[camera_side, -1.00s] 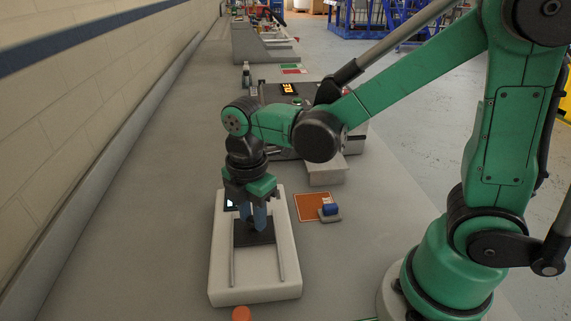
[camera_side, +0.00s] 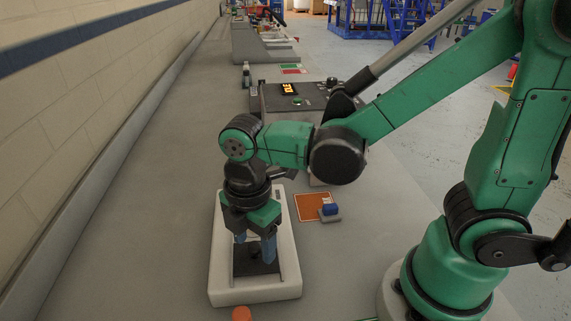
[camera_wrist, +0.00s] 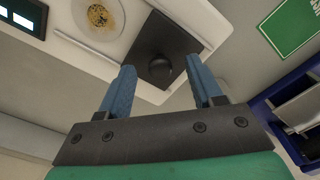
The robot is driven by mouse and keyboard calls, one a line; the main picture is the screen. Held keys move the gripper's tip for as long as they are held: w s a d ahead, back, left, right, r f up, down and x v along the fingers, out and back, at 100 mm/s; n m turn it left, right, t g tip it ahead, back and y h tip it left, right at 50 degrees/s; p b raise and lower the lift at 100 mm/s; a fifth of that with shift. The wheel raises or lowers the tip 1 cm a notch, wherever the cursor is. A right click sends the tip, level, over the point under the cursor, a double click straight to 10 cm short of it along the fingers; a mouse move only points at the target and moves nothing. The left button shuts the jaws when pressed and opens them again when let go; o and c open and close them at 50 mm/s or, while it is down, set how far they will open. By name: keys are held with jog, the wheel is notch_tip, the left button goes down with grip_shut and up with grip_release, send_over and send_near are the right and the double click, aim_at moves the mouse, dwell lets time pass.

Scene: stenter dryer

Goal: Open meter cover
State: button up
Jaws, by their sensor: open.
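The meter is a pale box (camera_side: 222,285) on the bench; it also shows in the wrist view (camera_wrist: 66,42). Its dark square cover (camera_side: 240,268) lies between two rails at the near end. In the wrist view the cover (camera_wrist: 182,42) carries a round black knob (camera_wrist: 160,67). A round recess with speckled material (camera_wrist: 101,16) is uncovered beside it. My gripper (camera_side: 255,253) points down over the cover, its blue fingers apart. In the wrist view my gripper (camera_wrist: 163,72) has the knob between its fingertips, with gaps on both sides. Whether the fingertips are at knob height is unclear.
A lit display (camera_wrist: 18,20) is at the meter's far end. Right of the meter lie an orange card (camera_side: 311,207) and a small blue-topped block (camera_side: 330,210). An orange cylinder (camera_side: 241,314) stands near the front. A dark console (camera_side: 310,95) stands behind; the bench left is clear.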

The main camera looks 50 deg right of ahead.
aim_at(254, 245)
jog(key=shift+r, duration=0.1)
jog(key=shift+r, duration=2.7)
jog(key=shift+d+m, duration=0.3)
jog(key=shift+m, duration=0.2)
jog(key=w+d+r+m+t, duration=0.1)
jog(key=d+m+t, duration=0.6)
jog(key=m, duration=1)
jog(key=shift+w+d+r, duration=0.15)
jog(key=shift+w+d, duration=0.15)
jog(key=shift+d, duration=0.85)
